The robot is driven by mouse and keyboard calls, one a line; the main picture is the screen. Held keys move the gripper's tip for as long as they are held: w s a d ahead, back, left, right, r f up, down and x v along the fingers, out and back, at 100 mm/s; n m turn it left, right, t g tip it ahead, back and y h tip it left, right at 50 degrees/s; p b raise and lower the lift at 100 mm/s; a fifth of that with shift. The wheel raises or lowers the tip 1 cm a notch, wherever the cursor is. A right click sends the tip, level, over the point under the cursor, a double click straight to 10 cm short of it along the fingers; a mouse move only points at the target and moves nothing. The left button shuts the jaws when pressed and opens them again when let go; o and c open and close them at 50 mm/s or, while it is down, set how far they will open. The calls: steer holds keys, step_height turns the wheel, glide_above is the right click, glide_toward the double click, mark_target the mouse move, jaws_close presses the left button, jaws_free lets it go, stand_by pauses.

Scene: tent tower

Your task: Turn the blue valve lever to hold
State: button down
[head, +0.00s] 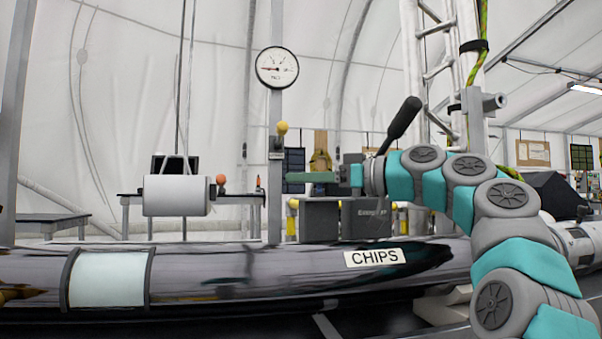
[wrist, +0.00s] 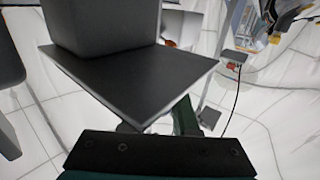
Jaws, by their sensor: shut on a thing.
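My gripper (head: 310,177) reaches left in the head view, with its narrow green tip close to the upright post (head: 277,205). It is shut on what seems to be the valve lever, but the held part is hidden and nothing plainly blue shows. In the wrist view a dark green piece (wrist: 186,116) stands beyond the black bar of my gripper. A pressure gauge (head: 277,68) is high on the post. Below it sits a small grey fitting (head: 276,146) with a yellow knob (head: 282,128).
A long glossy dark tube labelled CHIPS (head: 374,257) lies across the front. A white cylinder (head: 176,195) hangs at the left. A grey box (head: 350,218) is below my gripper. A black handle (head: 403,122) rises beside my arm. A dark flat plate (wrist: 135,85) fills the wrist view's middle.

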steer(key=p, duration=0.1)
steer(key=n+g+p, duration=0.1)
steer(key=g+p, duration=0.1)
steer(key=shift+s+d+r+n+y, duration=0.1)
steer(key=shift+d+r+n+y, duration=0.2)
steer(key=shift+y, duration=0.1)
steer(key=shift+s+d+f+n+g+p, duration=0.15)
steer(key=shift+n+g+p, duration=0.35)
steer(key=shift+g+p, duration=0.45)
steer(key=shift+d+g, duration=0.1)
steer(key=shift+g, duration=0.25)
steer(key=c, duration=0.7)
jaws_free()
steer(key=shift+f, duration=0.1)
steer(key=d, duration=0.2)
steer(key=d+p, duration=0.1)
steer(key=d, duration=0.1)
steer(key=d+p, duration=0.1)
steer(key=d, duration=0.1)
steer(key=shift+s+d, duration=0.2)
steer(key=shift+s, duration=0.1)
steer(key=shift+s+d, duration=0.15)
steer(key=shift+d, duration=0.55)
